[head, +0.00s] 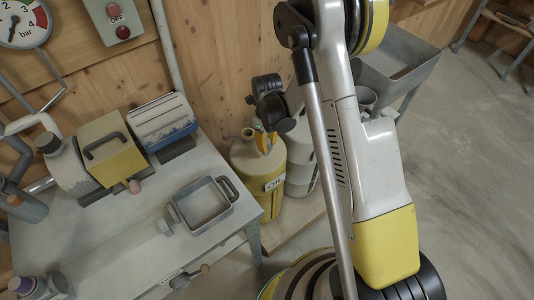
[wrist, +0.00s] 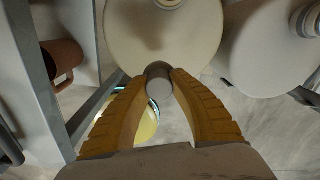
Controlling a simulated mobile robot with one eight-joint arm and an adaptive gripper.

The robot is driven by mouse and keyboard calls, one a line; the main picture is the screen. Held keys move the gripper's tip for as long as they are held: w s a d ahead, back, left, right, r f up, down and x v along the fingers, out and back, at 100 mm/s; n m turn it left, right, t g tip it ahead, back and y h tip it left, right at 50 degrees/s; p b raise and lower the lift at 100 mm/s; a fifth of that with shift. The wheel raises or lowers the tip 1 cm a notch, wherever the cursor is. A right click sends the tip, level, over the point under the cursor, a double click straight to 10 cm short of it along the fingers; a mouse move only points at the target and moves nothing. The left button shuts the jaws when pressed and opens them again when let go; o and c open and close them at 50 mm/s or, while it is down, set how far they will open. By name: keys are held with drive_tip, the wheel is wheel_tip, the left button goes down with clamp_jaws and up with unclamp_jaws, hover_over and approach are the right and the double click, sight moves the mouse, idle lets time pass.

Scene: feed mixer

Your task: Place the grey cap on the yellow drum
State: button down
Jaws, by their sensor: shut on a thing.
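In the wrist view the drum's pale top (wrist: 150,35) lies beyond my fingertips, with the neck (wrist: 168,3) cut by the top edge. My gripper (wrist: 160,82) is shut on the grey cap (wrist: 160,100), a small cylinder between the yellow fingers. In the head view my gripper (head: 265,142) is close to the right of the neck; the cap cannot be made out there.
A white drum (head: 301,158) stands right of the yellow one; its capped neck shows in the wrist view (wrist: 308,18). The bench (head: 130,240) on the left carries a grey tray (head: 204,204) and a yellow-topped machine (head: 112,150). Open floor lies right.

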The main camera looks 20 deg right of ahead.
drive_tip(key=shift+f+b, duration=1)
drive_tip(key=shift+f, duration=1)
drive_tip(key=shift+f, duration=0.15)
drive_tip(key=c, duration=1.3)
unclamp_jaws()
drive_tip(key=shift+o, duration=0.2)
